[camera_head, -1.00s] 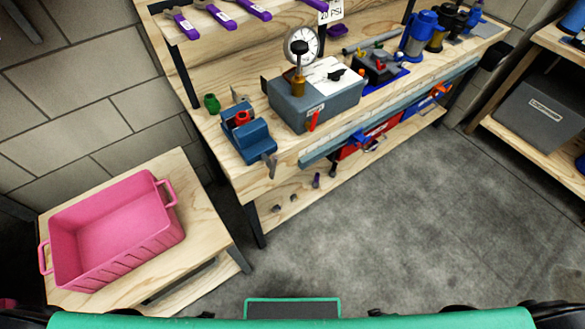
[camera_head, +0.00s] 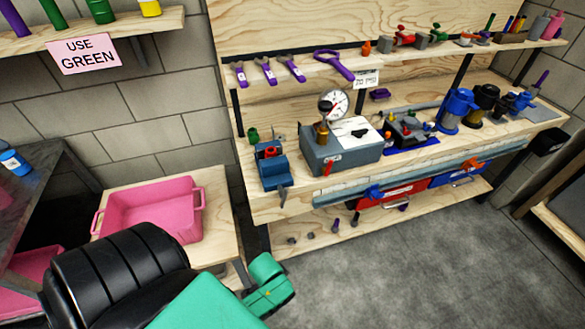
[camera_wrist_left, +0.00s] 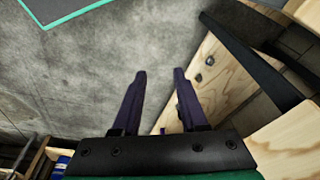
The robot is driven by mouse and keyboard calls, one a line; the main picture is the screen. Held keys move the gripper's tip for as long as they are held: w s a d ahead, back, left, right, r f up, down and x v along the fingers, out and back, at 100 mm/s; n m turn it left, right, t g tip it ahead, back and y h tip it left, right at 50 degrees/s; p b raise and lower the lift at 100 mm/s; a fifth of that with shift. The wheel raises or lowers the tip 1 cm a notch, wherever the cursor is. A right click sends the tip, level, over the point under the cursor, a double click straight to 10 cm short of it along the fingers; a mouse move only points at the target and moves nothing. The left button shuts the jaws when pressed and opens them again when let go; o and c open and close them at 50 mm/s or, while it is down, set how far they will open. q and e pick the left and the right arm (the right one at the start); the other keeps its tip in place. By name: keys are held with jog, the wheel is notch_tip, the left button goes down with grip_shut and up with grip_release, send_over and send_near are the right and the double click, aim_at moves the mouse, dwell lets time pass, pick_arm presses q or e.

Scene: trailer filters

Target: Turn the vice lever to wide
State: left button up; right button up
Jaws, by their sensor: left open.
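The blue vice (camera_head: 272,170) sits at the left front corner of the wooden workbench (camera_head: 262,208). A small red part lies at its top, between the jaws. Its grey lever (camera_head: 283,198) hangs at the vice's front, over the bench edge, tilted slightly. In the wrist view my left gripper (camera_wrist_left: 159,78) has its two dark fingers apart with nothing between them, above the grey floor. My left arm shows low in the head view, below and in front of the bench. The vice is not in the wrist view. My right gripper is not in view.
A grey box with a gauge (camera_head: 340,148) stands right of the vice. A pink crate (camera_head: 190,230) rests on a low wooden table (camera_head: 222,190) to the left. A "USE GREEN" sign (camera_head: 84,54) hangs upper left. The floor (camera_head: 400,260) before the bench is clear.

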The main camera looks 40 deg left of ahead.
pick_arm(q)
jog(key=w+d+r+m+p, duration=0.1)
jog(key=w+r+p, duration=0.1)
jog(key=r, duration=0.6)
jog(key=w+d+r+m+t+p, duration=0.1)
jog(key=w+d+r+m, duration=0.15)
jog(key=r, duration=0.55)
jog(key=w+d+r+m+p, duration=0.1)
jog(key=w+r+p, duration=0.15)
jog(key=r, duration=0.55)
notch_tip(320, 180, up, 8)
jog(key=r+m+g+y, duration=0.1)
jog(key=m+g+y, duration=0.3)
jog(key=m, duration=1.5)
send_over(286, 195)
jog(key=d, duration=0.5)
jog(key=t+y, duration=0.1)
jog(key=x, duration=1.4)
jog(key=shift+s+a+f+p, duration=0.1)
jog(key=shift+s+f+p, duration=0.05)
jog(key=shift+p, duration=0.15)
grip_shut()
